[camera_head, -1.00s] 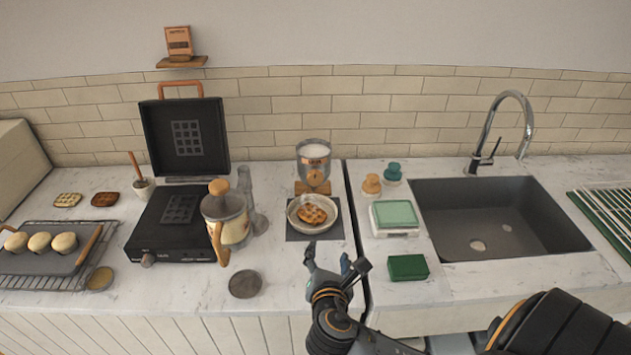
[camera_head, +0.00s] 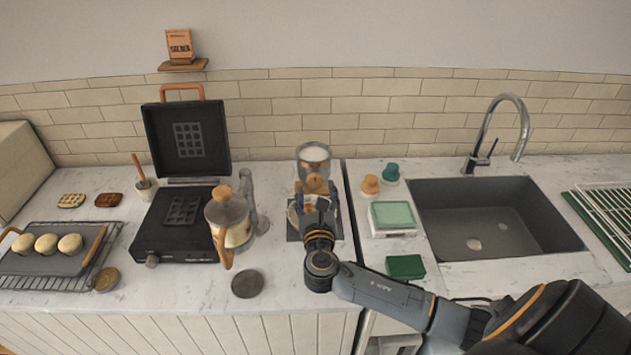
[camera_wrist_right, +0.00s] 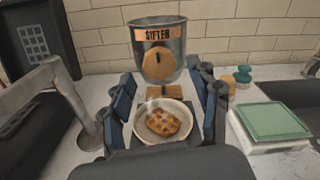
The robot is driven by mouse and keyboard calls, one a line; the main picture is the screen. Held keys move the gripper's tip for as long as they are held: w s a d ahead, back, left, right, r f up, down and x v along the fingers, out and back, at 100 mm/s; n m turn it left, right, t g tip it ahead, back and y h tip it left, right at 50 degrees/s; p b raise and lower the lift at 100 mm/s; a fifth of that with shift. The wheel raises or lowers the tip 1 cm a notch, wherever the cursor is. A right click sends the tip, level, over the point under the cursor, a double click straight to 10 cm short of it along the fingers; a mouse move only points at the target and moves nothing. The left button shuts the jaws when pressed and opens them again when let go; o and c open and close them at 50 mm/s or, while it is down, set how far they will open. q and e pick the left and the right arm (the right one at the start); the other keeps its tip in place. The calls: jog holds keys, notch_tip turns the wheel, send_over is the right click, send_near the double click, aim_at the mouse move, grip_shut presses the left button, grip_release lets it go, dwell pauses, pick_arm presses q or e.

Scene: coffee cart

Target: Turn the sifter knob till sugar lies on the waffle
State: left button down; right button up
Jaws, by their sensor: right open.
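In the head view my right gripper (camera_head: 314,203) partly hides the plate and waffle. My right gripper (camera_wrist_right: 164,100) is open, its fingers either side of the plate, below and in front of the knob.
Left of the gripper stand a glass press jug (camera_head: 228,220) and an open waffle iron (camera_head: 180,220). To the right are a green-topped scale (camera_head: 393,217), a green sponge (camera_head: 405,266), small stoppered bottles (camera_head: 370,184) and the sink (camera_head: 500,220). The front counter is mostly clear.

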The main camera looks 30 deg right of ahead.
aim_at(315, 181)
jog(key=shift+x, duration=1.3)
jog(key=c, duration=1.2)
jog(key=shift+o, duration=0.2)
jog(key=shift+a, duration=0.1)
